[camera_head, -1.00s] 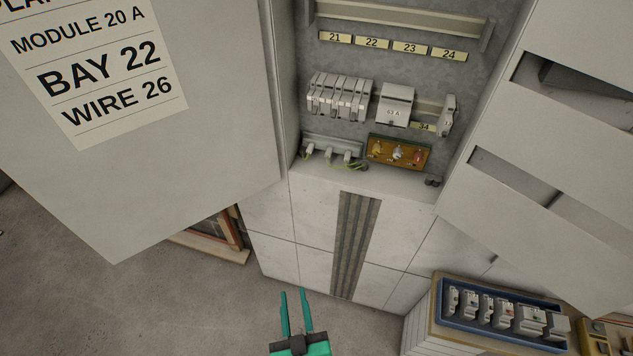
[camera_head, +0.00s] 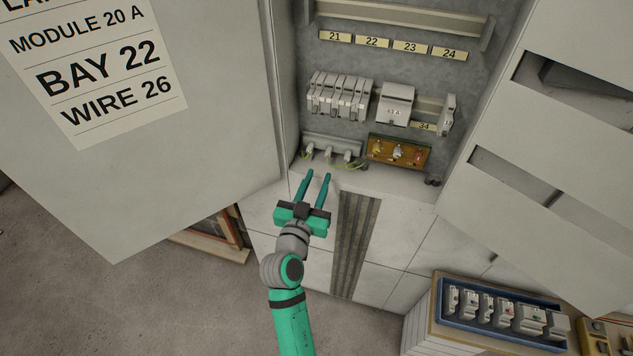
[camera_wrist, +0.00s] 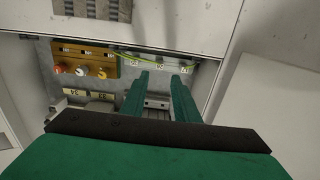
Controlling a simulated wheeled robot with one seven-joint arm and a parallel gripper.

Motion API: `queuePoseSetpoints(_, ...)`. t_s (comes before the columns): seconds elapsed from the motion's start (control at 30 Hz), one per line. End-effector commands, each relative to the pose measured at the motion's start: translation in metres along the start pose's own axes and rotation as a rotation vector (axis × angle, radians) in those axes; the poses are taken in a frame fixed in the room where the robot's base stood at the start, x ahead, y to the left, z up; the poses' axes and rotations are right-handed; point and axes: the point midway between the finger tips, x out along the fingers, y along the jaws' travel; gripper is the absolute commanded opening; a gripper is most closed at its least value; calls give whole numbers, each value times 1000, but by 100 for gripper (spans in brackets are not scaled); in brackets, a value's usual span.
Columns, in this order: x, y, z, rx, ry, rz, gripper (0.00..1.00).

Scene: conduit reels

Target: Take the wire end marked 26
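Several wire ends (camera_head: 328,154) with light tags and green-yellow wires sit in a row at the lower left of the open cabinet. They also show in the wrist view (camera_wrist: 160,67), upside down and partly behind my fingers. I cannot read their numbers, so I cannot tell which is 26. My gripper (camera_head: 317,174) is open and empty, its fingers pointing up at the row from just below and in front. In the wrist view, the gripper's two fingers (camera_wrist: 160,80) are spread apart with nothing between them.
An orange-brown terminal block (camera_head: 399,152) is right of the wires. Grey modules (camera_head: 340,96) sit on the rail above. The open door (camera_head: 200,170) at left carries a sheet (camera_head: 105,70) reading "WIRE 26". A blue tray (camera_head: 505,318) of modules stands lower right.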

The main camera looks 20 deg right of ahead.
Motion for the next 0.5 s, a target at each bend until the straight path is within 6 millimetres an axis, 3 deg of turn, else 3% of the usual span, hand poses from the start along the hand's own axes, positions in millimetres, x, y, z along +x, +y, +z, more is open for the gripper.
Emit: queuePoseSetpoints(0.5,38,0,-1,1,1,1,28)
